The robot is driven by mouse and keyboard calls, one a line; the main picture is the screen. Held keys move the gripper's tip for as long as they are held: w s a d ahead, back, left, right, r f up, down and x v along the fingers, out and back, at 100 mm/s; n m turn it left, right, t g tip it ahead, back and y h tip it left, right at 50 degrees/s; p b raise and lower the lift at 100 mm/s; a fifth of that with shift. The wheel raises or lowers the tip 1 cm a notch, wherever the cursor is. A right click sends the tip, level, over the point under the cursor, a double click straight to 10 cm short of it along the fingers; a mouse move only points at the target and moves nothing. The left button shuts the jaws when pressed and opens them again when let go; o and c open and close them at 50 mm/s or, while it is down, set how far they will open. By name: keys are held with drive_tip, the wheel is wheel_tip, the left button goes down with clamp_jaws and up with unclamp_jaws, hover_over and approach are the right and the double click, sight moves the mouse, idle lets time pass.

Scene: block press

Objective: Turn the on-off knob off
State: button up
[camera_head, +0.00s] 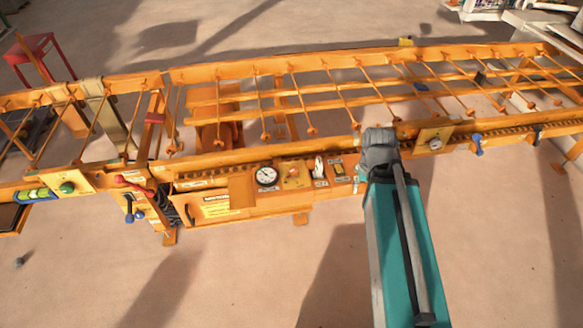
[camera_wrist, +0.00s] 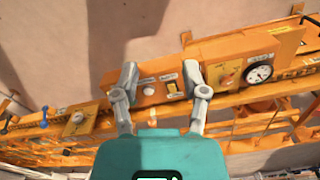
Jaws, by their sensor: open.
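The control panel of an orange machine carries several controls in a row. A knob on a yellow plate (camera_head: 294,176) sits beside a round gauge, and a pale upright control (camera_head: 320,168) stands to its right. The labels are too small to read, so I cannot tell which is the on-off knob. In the wrist view the yellow-plate knob (camera_wrist: 226,75) lies right of my gripper (camera_wrist: 160,70). In the head view my arm hides the fingers.
The round gauge (camera_head: 267,176) is at the panel's left. Red (camera_head: 134,181) and blue levers (camera_head: 135,214) stick out at the left, and another blue lever (camera_head: 478,144) at the right. The floor in front is free.

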drive_tip(key=shift+d, duration=0.35)
drive_tip(key=o, duration=0.3)
drive_tip(key=shift+w, duration=0.15)
drive_tip(key=shift+o, duration=1.2)
drive_tip(key=w, duration=0.1)
drive_tip(key=w+a+f+b, duration=0.1)
drive_tip(key=w, duration=0.2)
drive_tip(key=shift+a+f+b, duration=0.35)
drive_tip(key=m+b, duration=0.2)
drive_tip(key=b, duration=0.7)
hover_over(294, 169)
wheel_tip(294, 169, down, 9)
drive_tip(key=shift+s+r, duration=0.1)
drive_tip(key=shift+r, duration=0.15)
drive_tip(key=shift+f, duration=0.1)
wheel_tip(294, 169, down, 14)
drive_tip(key=b, duration=1.3)
drive_tip(key=shift+r, duration=0.2)
